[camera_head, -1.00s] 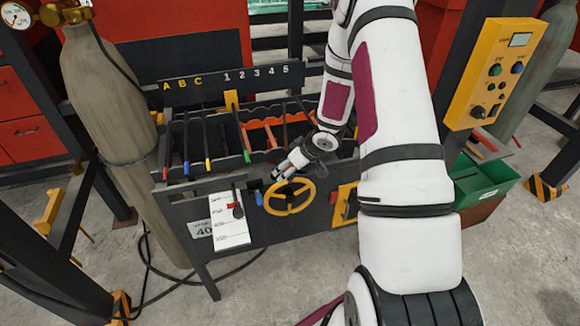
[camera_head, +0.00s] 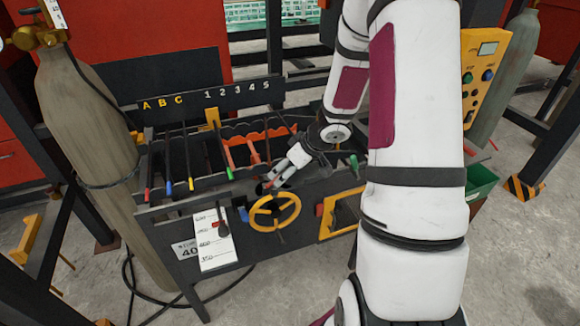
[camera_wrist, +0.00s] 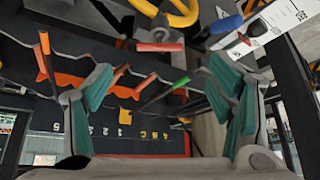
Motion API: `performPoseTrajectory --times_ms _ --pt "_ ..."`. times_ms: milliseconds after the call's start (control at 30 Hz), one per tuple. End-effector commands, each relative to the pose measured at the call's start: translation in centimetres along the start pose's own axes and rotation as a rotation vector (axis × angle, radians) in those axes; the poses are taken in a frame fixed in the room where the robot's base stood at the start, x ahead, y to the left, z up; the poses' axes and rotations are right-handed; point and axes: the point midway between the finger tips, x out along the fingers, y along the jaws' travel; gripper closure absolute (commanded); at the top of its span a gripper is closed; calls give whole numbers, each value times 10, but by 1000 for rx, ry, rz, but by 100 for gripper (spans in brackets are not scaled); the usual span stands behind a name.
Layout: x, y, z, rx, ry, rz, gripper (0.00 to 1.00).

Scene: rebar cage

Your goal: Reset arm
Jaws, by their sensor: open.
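My gripper (camera_head: 272,180) is open and empty. In the head view it hangs over the front edge of the dark rack (camera_head: 165,213), just above the yellow handwheel (camera_head: 274,212). In the wrist view its two teal-padded fingers (camera_wrist: 160,100) stand wide apart. I cannot tell how close the fingers are to these rods. My arm covers the rack's right part in the head view.
A label board (camera_head: 210,99) with letters and numbers stands behind the rack. A gas cylinder (camera_head: 90,130) stands at left. A yellow control box (camera_head: 483,75) and a green bin (camera_head: 481,183) are at right, partly behind my arm.

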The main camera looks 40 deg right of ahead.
Motion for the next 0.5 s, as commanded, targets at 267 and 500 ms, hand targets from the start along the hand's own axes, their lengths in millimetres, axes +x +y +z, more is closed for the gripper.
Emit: performPoseTrajectory --times_ms 267,500 --pt "-14 0 0 1 -1 1 25" --pt "-14 0 0 1 -1 0 25"
